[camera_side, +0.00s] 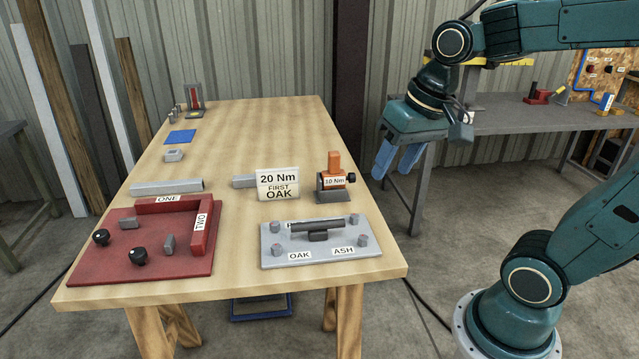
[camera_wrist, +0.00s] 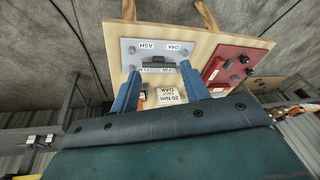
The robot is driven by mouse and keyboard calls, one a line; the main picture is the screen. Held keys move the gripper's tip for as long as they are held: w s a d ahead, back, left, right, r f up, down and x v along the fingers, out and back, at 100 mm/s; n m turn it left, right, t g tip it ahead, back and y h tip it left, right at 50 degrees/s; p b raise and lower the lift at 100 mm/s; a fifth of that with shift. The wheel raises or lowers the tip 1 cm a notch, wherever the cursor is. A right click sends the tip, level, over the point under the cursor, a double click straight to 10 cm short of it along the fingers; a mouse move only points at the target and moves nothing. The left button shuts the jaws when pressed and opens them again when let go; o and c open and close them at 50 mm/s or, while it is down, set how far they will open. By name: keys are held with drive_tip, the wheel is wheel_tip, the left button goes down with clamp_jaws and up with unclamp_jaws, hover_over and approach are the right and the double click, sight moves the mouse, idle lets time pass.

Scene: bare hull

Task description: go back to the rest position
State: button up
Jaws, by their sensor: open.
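My gripper (camera_side: 398,160) is open and empty, with its two blue fingers pointing down beyond the right edge of the wooden table (camera_side: 240,125) in the side view. In the wrist view the fingers of my gripper (camera_wrist: 160,92) stand apart with the table behind them. A grey plate (camera_side: 268,250) marked OAK and ASH lies on the table's front right and carries a dark bar (camera_side: 318,225). It also shows in the wrist view (camera_wrist: 131,58). A red fixture (camera_side: 110,265) marked ONE and TWO, with black knobs, lies at the front left.
A sign (camera_side: 278,184) reading 20 Nm FIRST OAK stands by an orange-topped tool (camera_side: 334,172) marked 10 Nm. Grey bars (camera_side: 166,187), a blue pad (camera_side: 180,137) and small parts lie farther back. A grey bench (camera_side: 500,122) stands behind my arm.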

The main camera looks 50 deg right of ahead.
drive_tip(key=s+a+n+t, duration=0.2)
drive_tip(key=s+n, duration=0.2)
drive_tip(key=s, duration=0.2)
drive_tip(key=shift+s+a+n, duration=0.15)
drive_tip(key=shift+s+n, duration=0.15)
drive_tip(key=shift+s, duration=0.1)
drive_tip(key=shift+w+r, duration=0.15)
drive_tip(key=shift+r, duration=0.05)
idle(0.7)
